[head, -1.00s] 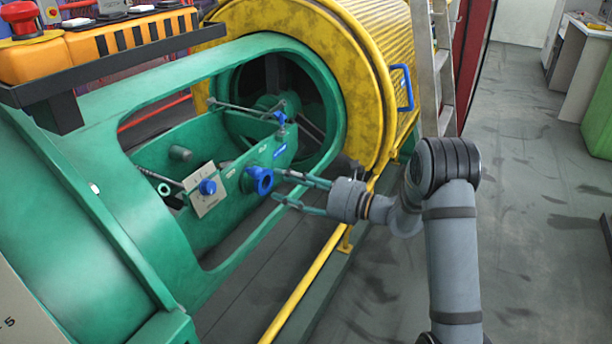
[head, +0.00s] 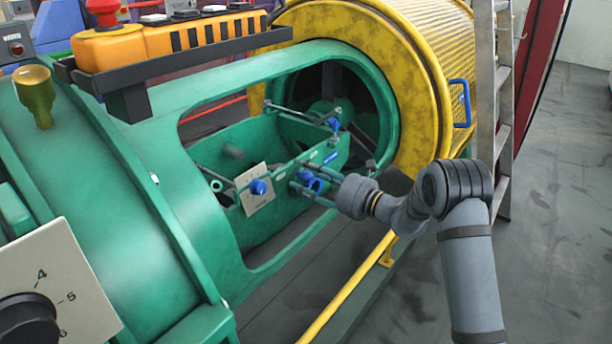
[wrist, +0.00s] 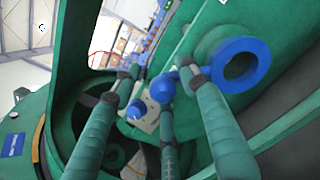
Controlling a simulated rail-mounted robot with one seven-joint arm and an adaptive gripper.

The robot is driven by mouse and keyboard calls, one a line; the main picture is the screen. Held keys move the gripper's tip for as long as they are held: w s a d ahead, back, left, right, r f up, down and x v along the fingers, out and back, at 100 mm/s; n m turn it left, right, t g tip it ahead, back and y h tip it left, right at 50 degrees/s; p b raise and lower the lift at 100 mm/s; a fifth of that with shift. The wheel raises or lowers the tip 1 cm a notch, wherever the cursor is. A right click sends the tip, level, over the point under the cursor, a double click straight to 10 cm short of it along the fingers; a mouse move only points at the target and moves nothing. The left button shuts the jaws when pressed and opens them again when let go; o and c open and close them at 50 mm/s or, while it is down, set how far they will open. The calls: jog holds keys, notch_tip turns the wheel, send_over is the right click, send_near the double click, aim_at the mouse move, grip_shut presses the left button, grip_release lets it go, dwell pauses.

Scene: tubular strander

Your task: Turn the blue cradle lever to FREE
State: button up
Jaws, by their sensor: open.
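The green cradle (head: 285,205) sits inside the opening of the green tube. Its near side carries a blue ring (head: 316,186), which is large in the wrist view (wrist: 240,65). A blue knob (head: 258,187) stands on a pale plate further left. Another blue part (head: 333,125) is at the cradle's far end. A rounded blue end (wrist: 162,88) shows between my fingers in the wrist view; I cannot tell for certain whether it is the lever's. My gripper (head: 298,176) is open, its fingers around that end and overlapping the ring in the head view. Contact is unclear.
The green tube's rim (head: 225,235) surrounds the opening. A yellow perforated drum (head: 400,80) and a ladder (head: 503,120) stand at the right. A yellow rail (head: 345,300) runs below my arm. An orange control box (head: 175,40) is above left. Floor at right is clear.

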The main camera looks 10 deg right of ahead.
jog(key=shift+c, duration=0.8)
grip_shut()
